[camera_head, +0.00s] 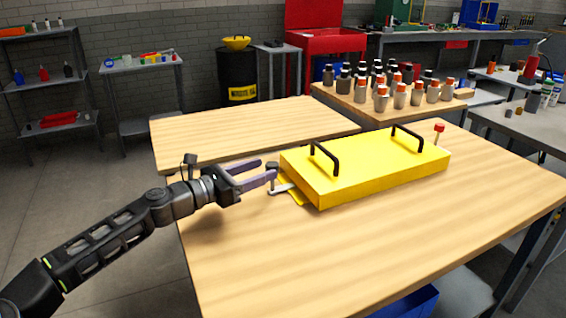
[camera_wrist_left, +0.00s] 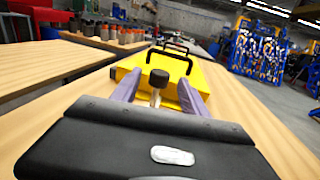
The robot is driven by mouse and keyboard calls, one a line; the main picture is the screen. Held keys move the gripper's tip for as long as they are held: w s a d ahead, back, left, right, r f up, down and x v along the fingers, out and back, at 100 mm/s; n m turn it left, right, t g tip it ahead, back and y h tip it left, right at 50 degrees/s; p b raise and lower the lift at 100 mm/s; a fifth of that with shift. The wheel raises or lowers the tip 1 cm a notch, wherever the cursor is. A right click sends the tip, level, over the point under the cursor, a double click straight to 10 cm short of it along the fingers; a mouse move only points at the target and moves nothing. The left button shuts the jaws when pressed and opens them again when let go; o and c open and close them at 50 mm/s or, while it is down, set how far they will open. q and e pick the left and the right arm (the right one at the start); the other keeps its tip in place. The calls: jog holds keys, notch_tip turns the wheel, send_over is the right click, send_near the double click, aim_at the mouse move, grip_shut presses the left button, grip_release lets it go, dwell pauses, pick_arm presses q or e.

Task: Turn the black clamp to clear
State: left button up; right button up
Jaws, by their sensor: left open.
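The yellow chassis box (camera_head: 365,168) lies on the wooden table and has two black handles on top. The black clamp (camera_head: 272,167) has a dark knob on a metal stem and sits at the box's left end. In the left wrist view the clamp's knob (camera_wrist_left: 159,78) stands between the two purple fingers. My left gripper (camera_head: 258,172) is open, with its fingertips at the clamp, one on each side of it. I cannot tell whether a finger touches it. A red-capped clamp (camera_head: 439,131) stands at the box's far right end. My right gripper is not in view.
The wooden table (camera_head: 250,270) is bare in front of the box. A second table (camera_head: 220,128) stands behind it. Several bottles (camera_head: 400,95) stand on a table at the back right. A blue bin (camera_head: 410,303) is below the front edge.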

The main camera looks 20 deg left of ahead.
aim_at(278, 164)
pick_arm(q)
jog(key=x, duration=0.7)
grip_shut()
dwell(0.5)
